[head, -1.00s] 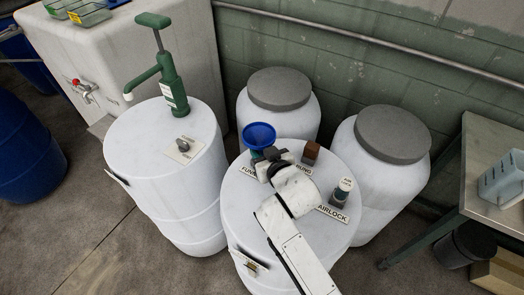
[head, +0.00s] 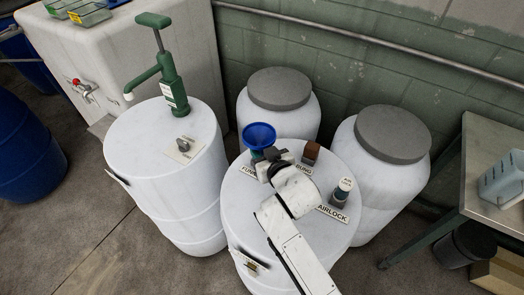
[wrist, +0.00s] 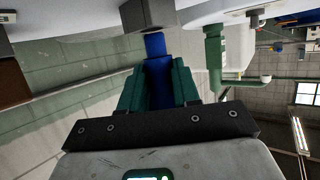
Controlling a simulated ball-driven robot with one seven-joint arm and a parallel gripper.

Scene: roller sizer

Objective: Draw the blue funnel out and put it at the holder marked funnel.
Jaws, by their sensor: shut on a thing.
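The blue funnel (head: 259,135) is upright with its wide mouth up, above the back left of the white drum top (head: 235,205), by the label FUNNEL (head: 249,171). My gripper (head: 258,154) is shut on the funnel below its cone. In the wrist view my gripper's green fingers (wrist: 158,85) close on both sides of the blue funnel (wrist: 157,66). The funnel's lower end and the holder at the label are hidden, so I cannot tell whether they touch.
A brown bung (head: 311,152) and an airlock (head: 343,188) stand on the same drum top, close to my arm. A drum with a green hand pump (head: 170,85) is at left. Two grey-lidded barrels (head: 280,89) (head: 392,134) stand behind. A steel table (head: 490,150) is at right.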

